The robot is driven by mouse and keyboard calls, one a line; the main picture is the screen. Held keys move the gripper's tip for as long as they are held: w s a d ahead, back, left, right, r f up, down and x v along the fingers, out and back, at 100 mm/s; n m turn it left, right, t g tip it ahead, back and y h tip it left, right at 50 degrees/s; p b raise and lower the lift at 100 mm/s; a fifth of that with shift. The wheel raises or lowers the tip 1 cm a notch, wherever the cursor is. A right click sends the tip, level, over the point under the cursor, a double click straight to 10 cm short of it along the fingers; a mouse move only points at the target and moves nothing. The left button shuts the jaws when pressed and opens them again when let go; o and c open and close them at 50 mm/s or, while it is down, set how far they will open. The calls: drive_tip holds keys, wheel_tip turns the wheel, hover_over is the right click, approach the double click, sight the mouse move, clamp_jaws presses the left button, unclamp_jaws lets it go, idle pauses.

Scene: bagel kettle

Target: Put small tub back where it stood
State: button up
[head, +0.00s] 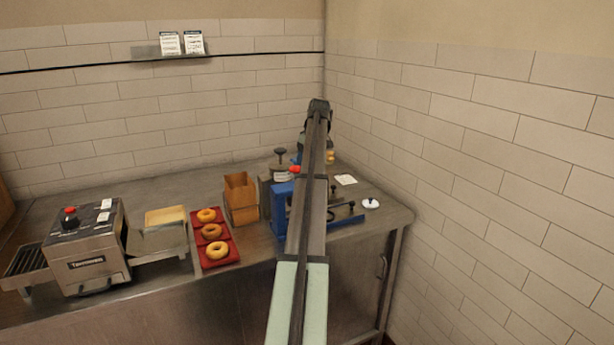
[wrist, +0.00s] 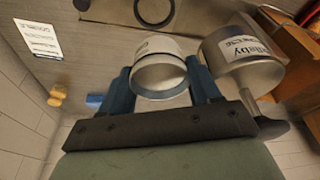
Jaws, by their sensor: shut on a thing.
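The small tub (wrist: 154,50), pale and round with a dark ring at its near end, sits between my gripper's blue fingers in the wrist view. My gripper (wrist: 160,72) is shut on it. In the head view my arm reaches toward the back corner of the counter and hides most of the gripper and the tub. Whether the tub touches the counter I cannot tell.
A labelled metal canister (wrist: 238,62) with a dark knob stands close beside the held tub; it also shows in the head view (head: 281,173). A blue-framed device (head: 281,205), brown box (head: 240,198), and red tray (head: 225,257) with bagels stand nearby. A white card (wrist: 40,38) lies flat.

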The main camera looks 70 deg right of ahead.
drive_tip(key=v, duration=0.3)
drive_tip(key=w+v, duration=0.1)
drive_tip(key=shift+s+d+r, duration=0.1)
drive_tip(key=shift+d+r, duration=0.15)
drive_tip(key=shift+r, duration=0.2)
drive_tip(key=s+d+f+m+h, duration=0.1)
drive_tip(key=s+d+f+m, duration=0.1)
drive_tip(key=s+d+f, duration=0.45)
drive_tip(key=s+d+f+m, duration=0.3)
drive_tip(key=s+d, duration=0.5)
drive_tip(key=s, duration=0.1)
drive_tip(key=shift+g, duration=0.3)
drive_tip(key=shift+s+a+f+x, duration=0.1)
drive_tip(key=shift+s+a+x, duration=0.15)
drive_tip(key=shift+x, duration=1.3)
drive_tip(key=shift+s+a+f+x, duration=0.15)
drive_tip(key=shift+a+x, duration=0.2)
drive_tip(key=shift+x, duration=1.15)
drive_tip(key=shift+s+a+f+x, duration=0.1)
drive_tip(key=shift+s+a+x, duration=0.15)
drive_tip(key=shift+x, duration=1.3)
drive_tip(key=o, duration=1.2)
drive_tip(key=shift+f, duration=0.1)
drive_tip(key=v, duration=1.2)
